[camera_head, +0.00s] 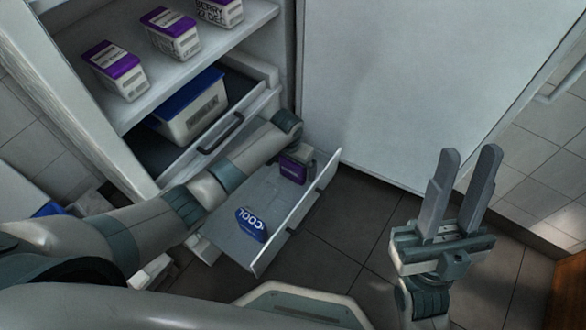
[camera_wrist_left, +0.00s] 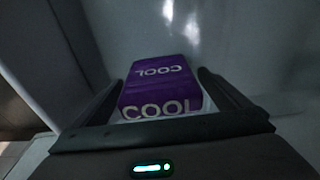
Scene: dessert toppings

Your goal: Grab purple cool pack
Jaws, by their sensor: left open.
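The purple cool pack (camera_head: 292,169) sits in the far end of the pulled-out lower drawer (camera_head: 243,183). In the left wrist view the purple cool pack (camera_wrist_left: 160,84), with white "COOL" lettering, lies between the fingers of my left gripper (camera_wrist_left: 160,78). That gripper is open, with its fingers on either side of the pack; I cannot tell whether they touch it. In the head view its fingers are largely hidden at the end of my left arm, above the pack. My right gripper (camera_head: 468,155) is open and empty, raised at the right, well apart from the drawer.
A blue "COOL" pack (camera_head: 250,224) lies in the near part of the drawer. Above is another drawer with a blue-lidded box (camera_head: 193,109). Purple-and-white cartons (camera_head: 116,70) stand on the shelf. A white door panel (camera_head: 385,85) stands behind; dark floor (camera_head: 345,225) is clear.

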